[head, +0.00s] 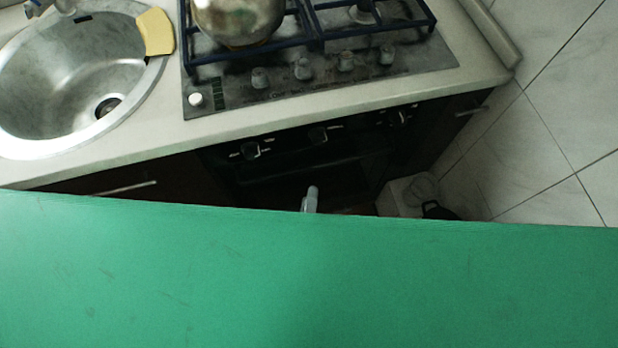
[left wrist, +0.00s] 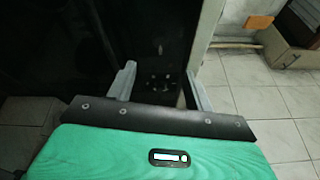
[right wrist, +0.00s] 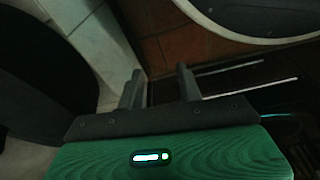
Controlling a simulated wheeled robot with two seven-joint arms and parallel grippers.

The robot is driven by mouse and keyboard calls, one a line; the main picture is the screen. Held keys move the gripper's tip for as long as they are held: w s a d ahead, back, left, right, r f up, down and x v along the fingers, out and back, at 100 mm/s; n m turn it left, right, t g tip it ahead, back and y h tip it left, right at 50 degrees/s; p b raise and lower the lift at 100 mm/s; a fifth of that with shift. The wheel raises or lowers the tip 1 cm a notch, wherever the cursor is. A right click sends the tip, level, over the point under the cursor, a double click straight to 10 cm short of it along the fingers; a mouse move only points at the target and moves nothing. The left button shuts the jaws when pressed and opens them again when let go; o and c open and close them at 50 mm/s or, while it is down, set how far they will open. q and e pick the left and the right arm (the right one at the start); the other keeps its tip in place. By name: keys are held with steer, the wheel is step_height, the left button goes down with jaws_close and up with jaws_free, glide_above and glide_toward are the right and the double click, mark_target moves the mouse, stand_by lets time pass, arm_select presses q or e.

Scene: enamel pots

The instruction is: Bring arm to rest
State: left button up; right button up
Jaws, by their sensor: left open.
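My left gripper (head: 310,198) shows in the head view only as a pale grey fingertip in front of the dark oven. In the left wrist view its two fingers (left wrist: 161,72) stand apart with nothing between them. My right gripper (right wrist: 159,70) shows in the right wrist view, its two dark fingers apart and empty. It does not show in the head view. Both hands have green bodies. A green surface fills the lower half of the head view and hides most of my arms.
A metal pot (head: 238,18) stands on the gas stove (head: 330,70). Left of it are a round sink (head: 50,75) and a yellow sponge (head: 155,32) on its rim. The counter edge (head: 300,108) runs above the oven. Tiled floor (head: 560,150) is open at right.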

arm_select(q)
steer(key=s+a+f+n+g+y+p, duration=0.1)
steer(key=a+f+n+g+p, duration=0.3)
steer(key=f, duration=1)
steer(key=s+a+f+g+y+p, duration=0.15)
steer(key=a+f+g, duration=0.5)
steer(key=f, duration=0.85)
steer(key=s+a+f+n+g+p, duration=0.3)
steer(key=s+a+f+n, duration=0.4)
steer(key=s, duration=0.3)
steer(key=s+a+f+n+g+h+p, duration=0.1)
steer(key=s+a+f+n+g+p, duration=0.2)
steer(key=s+a+f+n, duration=0.3)
steer(key=s+a+n, duration=0.1)
steer(key=s, duration=0.3)
steer(key=shift+s+f+n, duration=0.2)
steer(key=shift+f+n, duration=0.1)
steer(key=shift+f, duration=0.05)
arm_select(e)
steer(key=s+d+f, duration=0.2)
steer(key=s+f, duration=0.2)
steer(key=s, duration=0.5)
steer(key=s+d+f+g, duration=0.1)
steer(key=s+d+f, duration=0.1)
steer(key=s, duration=0.7)
steer(key=shift+d+f, duration=0.3)
steer(key=shift+f, duration=0.6)
